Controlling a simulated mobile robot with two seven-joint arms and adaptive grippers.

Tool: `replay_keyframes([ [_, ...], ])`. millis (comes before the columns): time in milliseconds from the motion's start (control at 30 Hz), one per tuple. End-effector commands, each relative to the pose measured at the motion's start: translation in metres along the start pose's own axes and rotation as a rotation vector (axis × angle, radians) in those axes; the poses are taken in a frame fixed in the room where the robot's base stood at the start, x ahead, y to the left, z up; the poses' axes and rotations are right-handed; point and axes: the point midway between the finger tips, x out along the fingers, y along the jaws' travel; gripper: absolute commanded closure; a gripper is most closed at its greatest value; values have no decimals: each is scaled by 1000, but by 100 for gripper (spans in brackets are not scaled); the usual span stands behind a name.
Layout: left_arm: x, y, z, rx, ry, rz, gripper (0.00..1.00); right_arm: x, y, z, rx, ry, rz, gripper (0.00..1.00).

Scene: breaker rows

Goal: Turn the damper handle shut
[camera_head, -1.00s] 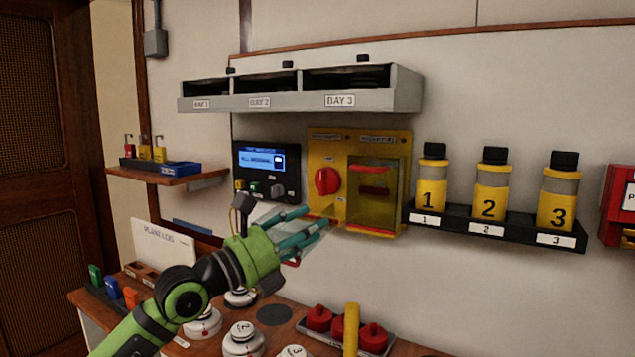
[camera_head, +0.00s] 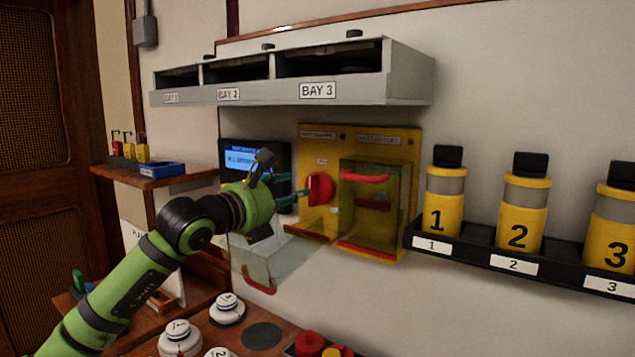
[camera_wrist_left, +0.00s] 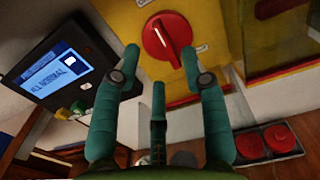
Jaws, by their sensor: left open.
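The damper handle (camera_head: 321,188) is a round red knob on the left part of a yellow panel (camera_head: 310,135) on the wall. In the left wrist view the red handle (camera_wrist_left: 166,36) shows a pale line on its raised grip, which is tilted from upright. My left gripper (camera_head: 298,189) is open, its teal fingers pointing at the handle from the left. In the left wrist view the fingertips (camera_wrist_left: 160,52) stand apart on either side of the handle's lower part. I cannot tell whether they touch it. My right gripper is not in view.
A clear cover with a red grip (camera_head: 262,285) hangs open below the panel, under my left gripper. A second clear cover (camera_head: 365,215) is closed right of the handle. A display unit (camera_head: 243,158) is left of the handle. Bay shelving (camera_head: 300,92) overhangs above.

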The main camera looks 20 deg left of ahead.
Motion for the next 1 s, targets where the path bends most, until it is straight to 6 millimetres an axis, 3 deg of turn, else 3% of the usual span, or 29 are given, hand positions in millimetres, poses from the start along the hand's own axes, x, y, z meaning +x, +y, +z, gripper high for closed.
replay_keyframes([
  [400, 57, 0, 4, -1, 0, -1, 56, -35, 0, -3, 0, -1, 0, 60],
  [833, 67, 0, 1, 1, -1, -1, 56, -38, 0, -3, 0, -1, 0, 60],
  [933, 67, 0, 1, 1, -1, -1, 96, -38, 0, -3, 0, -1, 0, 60],
  [1000, 67, 0, 1, 0, -1, -1, 100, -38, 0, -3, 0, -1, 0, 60],
])
